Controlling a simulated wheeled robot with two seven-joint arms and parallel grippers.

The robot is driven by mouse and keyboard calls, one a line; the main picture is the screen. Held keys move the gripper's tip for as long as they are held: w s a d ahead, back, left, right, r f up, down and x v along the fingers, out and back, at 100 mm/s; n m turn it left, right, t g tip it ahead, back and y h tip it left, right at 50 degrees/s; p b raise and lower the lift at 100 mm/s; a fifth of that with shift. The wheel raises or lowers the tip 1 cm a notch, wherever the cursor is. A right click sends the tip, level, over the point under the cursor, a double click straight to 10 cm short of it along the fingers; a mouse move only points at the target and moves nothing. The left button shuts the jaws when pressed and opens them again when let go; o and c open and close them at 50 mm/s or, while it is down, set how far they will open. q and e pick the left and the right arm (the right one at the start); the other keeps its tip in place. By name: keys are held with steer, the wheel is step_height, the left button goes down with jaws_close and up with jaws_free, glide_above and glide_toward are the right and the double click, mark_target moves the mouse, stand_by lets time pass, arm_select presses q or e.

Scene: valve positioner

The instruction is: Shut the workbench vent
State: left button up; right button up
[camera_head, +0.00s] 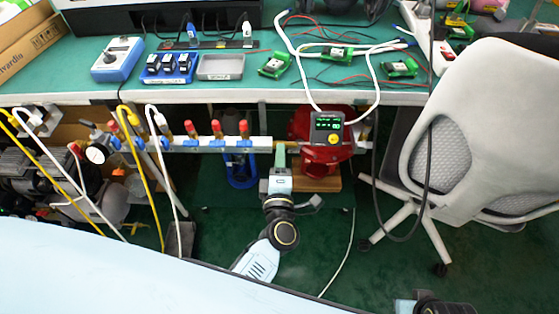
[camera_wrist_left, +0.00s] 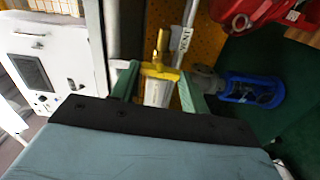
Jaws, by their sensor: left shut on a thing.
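My left gripper (camera_head: 280,148) reaches up to the pale pipe rail under the front edge of the workbench. In the left wrist view, its two green fingers (camera_wrist_left: 157,72) stand on either side of a yellow lever with a brass stem (camera_wrist_left: 161,52), and it is shut on this piece. I take the piece for the vent handle; in the head view the gripper hides it. A pale labelled body shows between the fingers below the yellow part.
Valves with red tops (camera_head: 217,128) line the rail to the left. A positioner with a green display (camera_head: 327,124) and a red actuator (camera_head: 316,157) are close on the right. Yellow and white hoses (camera_head: 150,185) hang at left. An office chair (camera_head: 470,140) stands at right.

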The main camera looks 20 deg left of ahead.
arm_select(q)
steer(key=shift+n, duration=0.3)
arm_select(e)
steer(key=shift+s+a+r, duration=0.1)
steer(key=shift+s, duration=0.1)
steer(key=shift+w+r, duration=0.1)
steer(key=shift+w, duration=0.05)
arm_select(q)
steer(key=o, duration=1)
arm_select(e)
steer(key=shift+w, duration=0.1)
